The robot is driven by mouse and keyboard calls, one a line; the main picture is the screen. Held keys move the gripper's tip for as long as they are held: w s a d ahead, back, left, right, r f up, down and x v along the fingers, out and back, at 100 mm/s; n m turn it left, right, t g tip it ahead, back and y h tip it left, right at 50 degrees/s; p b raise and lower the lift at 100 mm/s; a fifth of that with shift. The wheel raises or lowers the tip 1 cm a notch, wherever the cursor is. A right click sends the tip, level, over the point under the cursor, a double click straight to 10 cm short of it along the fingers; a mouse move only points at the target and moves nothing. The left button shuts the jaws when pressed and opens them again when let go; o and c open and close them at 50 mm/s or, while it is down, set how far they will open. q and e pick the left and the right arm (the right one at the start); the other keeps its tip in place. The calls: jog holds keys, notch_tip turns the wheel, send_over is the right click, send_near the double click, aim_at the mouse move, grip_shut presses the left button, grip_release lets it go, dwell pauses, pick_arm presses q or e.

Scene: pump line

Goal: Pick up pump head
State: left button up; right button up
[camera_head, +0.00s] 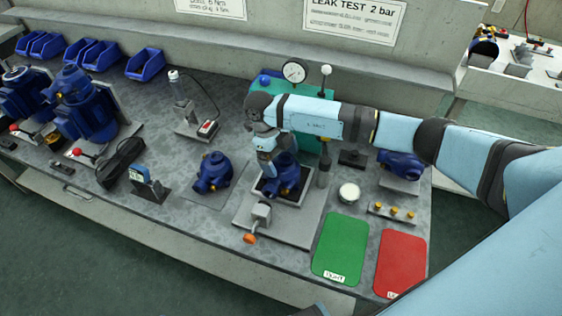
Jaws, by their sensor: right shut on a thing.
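A blue pump head (287,181) sits at a dark square fixture (298,201) on a grey base plate. My right gripper (271,164) reaches down over it from above and is shut on it; the fingertips are partly hidden against the blue casting. I cannot tell whether the pump head is clear of the fixture. A second blue pump head (213,173) stands on the bench to the left, apart from the gripper. Another blue pump part (400,163) lies on a pale plate at the right, partly behind my arm. My left gripper is not in view.
A green mat (341,247) and a red mat (401,262) lie empty at the front right. An orange-handled clamp (258,220) is in front of the fixture. A teal test panel with a gauge (294,71) stands behind. Blue pumps (85,105) stand at left.

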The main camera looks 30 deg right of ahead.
notch_tip(320, 180, up, 19)
jog(key=p, duration=0.2)
notch_tip(320, 180, up, 6)
jog(key=p, duration=0.5)
send_over(281, 160)
jog(key=shift+r, duration=0.1)
dwell(0.5)
